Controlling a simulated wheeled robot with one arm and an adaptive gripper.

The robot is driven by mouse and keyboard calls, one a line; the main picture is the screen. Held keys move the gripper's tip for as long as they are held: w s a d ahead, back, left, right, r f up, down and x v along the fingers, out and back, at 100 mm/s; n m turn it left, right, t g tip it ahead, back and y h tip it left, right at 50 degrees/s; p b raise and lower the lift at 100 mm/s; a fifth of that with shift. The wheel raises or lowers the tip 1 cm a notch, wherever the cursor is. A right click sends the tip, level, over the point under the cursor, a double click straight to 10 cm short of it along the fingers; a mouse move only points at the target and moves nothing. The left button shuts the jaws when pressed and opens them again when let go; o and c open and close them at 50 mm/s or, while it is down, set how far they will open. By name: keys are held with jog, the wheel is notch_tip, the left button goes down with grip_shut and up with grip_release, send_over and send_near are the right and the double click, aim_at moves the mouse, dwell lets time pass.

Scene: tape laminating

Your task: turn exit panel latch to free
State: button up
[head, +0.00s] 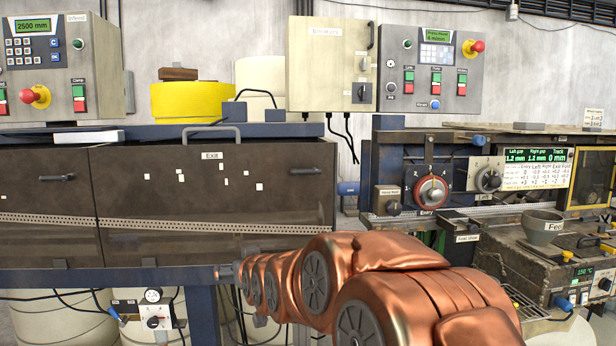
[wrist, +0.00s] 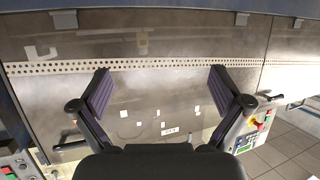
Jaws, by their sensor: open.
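The exit panel (head: 215,215) is the dark right-hand cover in the head view, with an "Exit" label (head: 212,155) and small white patches. Its latch (head: 306,171) is a dark lever lying about horizontal near the panel's upper right edge. In the wrist view the panel (wrist: 150,95) appears upside down, and the latch (wrist: 70,146) shows at lower left. My gripper (wrist: 160,75) is open and empty in front of the panel, its fingers wide apart and away from the latch.
A similar panel with its own latch (head: 58,178) adjoins on the left. A grey bar handle (head: 212,133) stands at the exit panel's top. Right of the panel are the Entry dial (head: 431,191) and a bench with a cup (head: 542,227). Control boxes hang above.

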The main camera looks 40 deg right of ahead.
jog(key=d+r+m+t+h, duration=0.25)
jog(key=d+r+h, duration=0.25)
jog(key=d+r, duration=0.55)
jog(key=m+t+h+b, duration=0.1)
jog(key=t+h, duration=0.1)
jog(key=h, duration=0.2)
send_near(308, 173)
jog(key=w+d, duration=0.2)
jog(key=shift+a+r+p+x, duration=0.15)
jog(key=shift+p+x, duration=0.2)
jog(key=shift+x, duration=1)
jog(key=shift+r+p+x, duration=0.2)
jog(key=shift+p+x, duration=0.1)
jog(key=shift+x, duration=1.05)
jog(key=shift+a+r+p+x, duration=0.15)
jog(key=shift+p+x, duration=0.2)
jog(key=shift+x, duration=1.05)
jog(key=shift+s, duration=0.1)
jog(key=shift+m, duration=0.25)
jog(key=c, duration=0.8)
